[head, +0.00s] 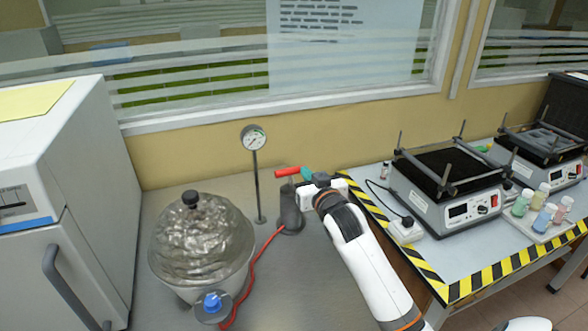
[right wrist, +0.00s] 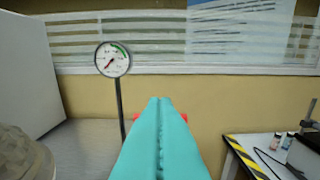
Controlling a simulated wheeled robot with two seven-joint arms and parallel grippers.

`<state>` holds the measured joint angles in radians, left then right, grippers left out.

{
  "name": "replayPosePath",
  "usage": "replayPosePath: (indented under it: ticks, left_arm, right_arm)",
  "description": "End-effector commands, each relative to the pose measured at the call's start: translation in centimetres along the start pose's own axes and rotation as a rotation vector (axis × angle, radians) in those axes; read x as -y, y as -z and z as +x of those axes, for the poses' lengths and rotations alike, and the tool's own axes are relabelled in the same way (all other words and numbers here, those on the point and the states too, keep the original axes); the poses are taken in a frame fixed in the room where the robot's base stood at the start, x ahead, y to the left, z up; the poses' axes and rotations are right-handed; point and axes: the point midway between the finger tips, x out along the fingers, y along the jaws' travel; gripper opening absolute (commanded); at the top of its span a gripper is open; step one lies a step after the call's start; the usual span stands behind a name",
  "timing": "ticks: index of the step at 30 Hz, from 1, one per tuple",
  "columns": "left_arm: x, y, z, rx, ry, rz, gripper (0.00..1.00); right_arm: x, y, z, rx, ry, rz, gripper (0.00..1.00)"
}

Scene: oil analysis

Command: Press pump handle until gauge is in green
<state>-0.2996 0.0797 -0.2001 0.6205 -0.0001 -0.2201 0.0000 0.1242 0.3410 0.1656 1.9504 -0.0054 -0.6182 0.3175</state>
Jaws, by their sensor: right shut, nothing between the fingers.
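The pump (head: 290,212) is a dark grey cylinder on the bench with a red handle (head: 287,171) on top. My right gripper (head: 306,173), with teal fingers, is shut and empty at the right end of the handle. In the right wrist view the closed fingers (right wrist: 160,102) hide most of the handle, and a bit of red (right wrist: 184,117) shows beside them. I cannot tell whether they touch it. My left gripper is out of view.
A glass desiccator (head: 202,245) with a blue valve stands left of the pump, joined to it by a red hose (head: 262,250). A white cabinet (head: 75,150) is at the left. A striped-edge table (head: 440,262) at right holds shakers and bottles. The wall is close behind.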

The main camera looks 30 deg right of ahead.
Motion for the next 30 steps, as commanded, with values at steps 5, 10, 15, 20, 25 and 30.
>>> replayPosePath:
  ticks: [5,10,15,20,25,30]
  left_arm:
    - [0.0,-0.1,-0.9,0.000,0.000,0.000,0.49]
    - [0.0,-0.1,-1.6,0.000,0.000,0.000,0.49]
    - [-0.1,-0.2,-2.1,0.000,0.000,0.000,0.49]
    - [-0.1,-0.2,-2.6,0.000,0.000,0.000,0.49]
    - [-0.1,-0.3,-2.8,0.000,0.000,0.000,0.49]
    - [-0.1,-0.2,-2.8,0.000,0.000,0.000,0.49]
  right_arm:
    - [0.0,-0.3,3.0,0.000,0.001,0.000,0.00]
    - [0.0,-0.3,6.0,0.000,0.001,0.000,0.00]
    - [0.0,-0.3,8.7,0.000,0.001,0.000,0.00]
    - [0.0,2.2,9.3,-0.005,0.000,0.000,0.00]
    - [0.0,3.5,9.7,-0.002,0.001,0.000,0.00]
    - [0.0,3.9,9.7,0.000,0.000,-0.001,0.00]
